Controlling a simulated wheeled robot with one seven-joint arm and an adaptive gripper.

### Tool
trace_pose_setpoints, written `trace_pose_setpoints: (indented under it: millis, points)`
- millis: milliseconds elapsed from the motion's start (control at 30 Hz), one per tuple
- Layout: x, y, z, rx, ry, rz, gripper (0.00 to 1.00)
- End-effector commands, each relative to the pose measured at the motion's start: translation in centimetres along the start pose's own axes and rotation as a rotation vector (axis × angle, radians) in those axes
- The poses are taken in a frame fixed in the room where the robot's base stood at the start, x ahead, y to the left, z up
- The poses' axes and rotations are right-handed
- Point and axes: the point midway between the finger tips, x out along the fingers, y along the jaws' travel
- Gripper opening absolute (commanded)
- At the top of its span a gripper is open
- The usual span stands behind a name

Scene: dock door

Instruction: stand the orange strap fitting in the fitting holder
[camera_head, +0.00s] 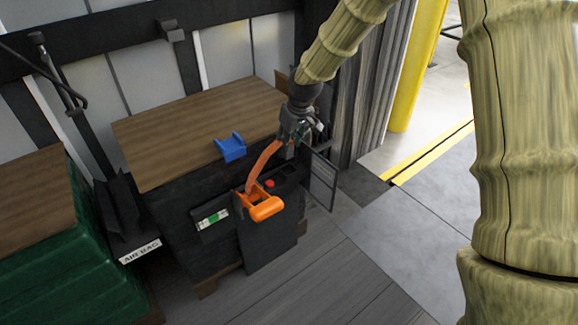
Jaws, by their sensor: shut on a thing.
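The orange strap fitting (262,166) is a long, slightly curved orange strip. My gripper (284,141) is shut on its upper end, above the right front edge of the wood-topped crate. The strip slants down and left from the gripper. Its lower end meets an orange rounded piece (267,209) at the dark panel on the crate's front; I cannot tell whether they are joined or only overlap in view. A blue U-shaped piece (231,150), which looks like the fitting holder, sits on the crate's top near its front edge. It looks empty. The fingertips are partly hidden and small.
A green-sided stack (70,260) stands at left. A yellow post (417,65) stands at right. Floor at lower right is clear.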

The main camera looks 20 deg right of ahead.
Motion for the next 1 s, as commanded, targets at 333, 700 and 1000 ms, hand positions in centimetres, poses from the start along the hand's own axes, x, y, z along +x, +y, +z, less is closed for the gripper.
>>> trace_pose_setpoints:
  millis: [333,700,1000]
  points:
    - [4.3,0.0,1.3,-0.001,0.0,0.0,0.04]
    - [7.6,-0.1,2.4,0.0,-0.001,-0.001,0.04]
    - [7.7,0.0,2.4,0.0,0.0,0.0,0.04]
